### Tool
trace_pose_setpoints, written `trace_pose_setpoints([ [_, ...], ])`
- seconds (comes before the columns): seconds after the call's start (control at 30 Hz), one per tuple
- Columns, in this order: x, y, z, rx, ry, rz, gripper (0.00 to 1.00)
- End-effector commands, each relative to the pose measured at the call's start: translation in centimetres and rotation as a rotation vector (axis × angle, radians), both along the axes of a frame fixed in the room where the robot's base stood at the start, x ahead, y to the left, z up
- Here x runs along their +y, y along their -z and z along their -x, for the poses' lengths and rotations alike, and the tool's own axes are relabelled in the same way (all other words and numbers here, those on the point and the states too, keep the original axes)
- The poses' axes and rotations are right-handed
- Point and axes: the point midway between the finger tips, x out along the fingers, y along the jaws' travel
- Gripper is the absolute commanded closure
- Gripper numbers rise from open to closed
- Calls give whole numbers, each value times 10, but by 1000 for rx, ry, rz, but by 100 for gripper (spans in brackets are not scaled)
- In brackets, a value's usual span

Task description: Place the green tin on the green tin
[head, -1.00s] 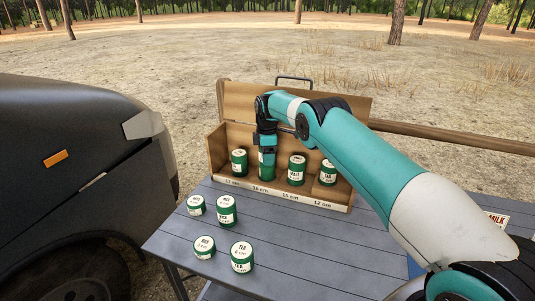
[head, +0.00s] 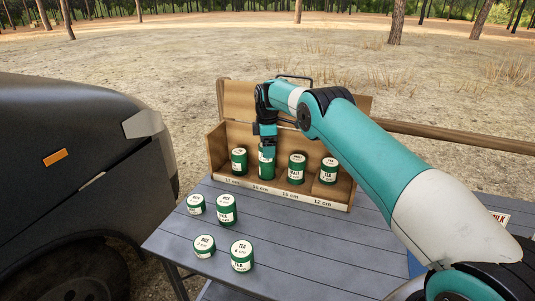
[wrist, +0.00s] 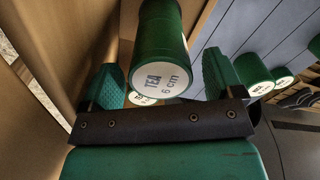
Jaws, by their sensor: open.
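Several green tins with white lids are in view. My gripper (head: 267,147) is open above the green tin (head: 266,170) in the second compartment from the left of the wooden box. In the wrist view a green tin marked TEA 6 cm (wrist: 160,50) shows between the spread fingers of my gripper (wrist: 163,80). A second pale lid, partly hidden, shows just past its edge. The column in that compartment looks tall, but I cannot tell clearly where one tin ends and another begins. No tin is clamped.
The wooden box (head: 282,195) has compartments labelled in cm along its front. Other tins stand in it at left (head: 239,163), centre right (head: 297,170) and right (head: 329,173). Several loose tins, one marked TEA (head: 241,257), stand on the slatted grey table (head: 290,245). Its front middle is clear.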

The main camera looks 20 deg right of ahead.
Motion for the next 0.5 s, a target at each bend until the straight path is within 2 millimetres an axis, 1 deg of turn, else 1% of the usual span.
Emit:
trace_pose_setpoints([
  [0.03, 0, -12, -1, -4, 0, 0, 14],
  [0.1, 0, -28, -1, -3, 0, 0, 14],
  [0.2, 0, -51, -1, -4, 0, 0, 14],
  [0.3, 0, -69, 0, -2, 0, 1, 14],
  [0.5, 1, -90, 0, -1, 1, 0, 14],
])
